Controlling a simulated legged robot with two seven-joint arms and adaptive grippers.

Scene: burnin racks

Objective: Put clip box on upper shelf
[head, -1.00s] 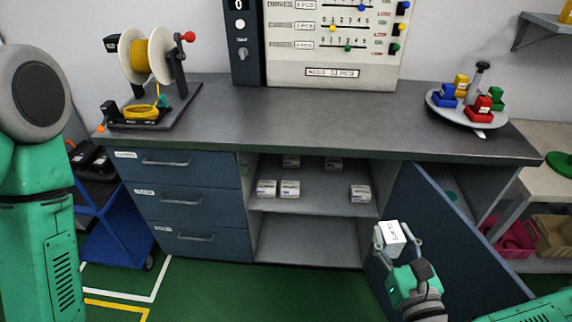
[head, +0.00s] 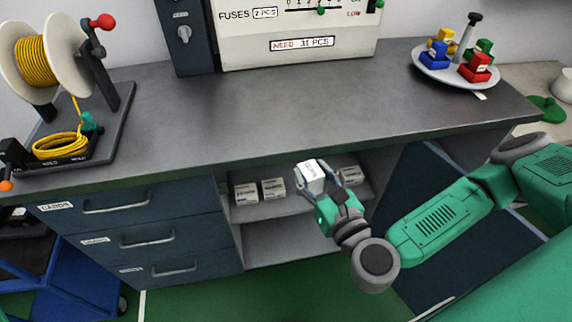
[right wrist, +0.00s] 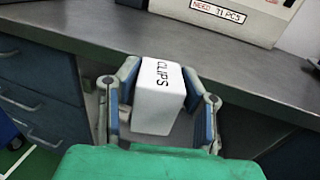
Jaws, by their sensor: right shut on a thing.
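My right gripper (head: 322,188) is shut on the white clip box (head: 311,174), which has the word CLIPS on its top in the right wrist view (right wrist: 160,95). It holds the box in front of the open cupboard bay, just below the tabletop's front edge. The upper shelf (head: 284,209) carries small white boxes: two on the left (head: 259,190) and one at the right (head: 350,174), partly hidden by the gripper. My left gripper is not in view.
The grey worktop (head: 240,120) overhangs the bay. Left are blue drawers (head: 140,238); right is an open blue cupboard door (head: 420,190) near my right arm. A wire spool (head: 45,62) and a round tray (head: 430,72) with coloured blocks stand on top.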

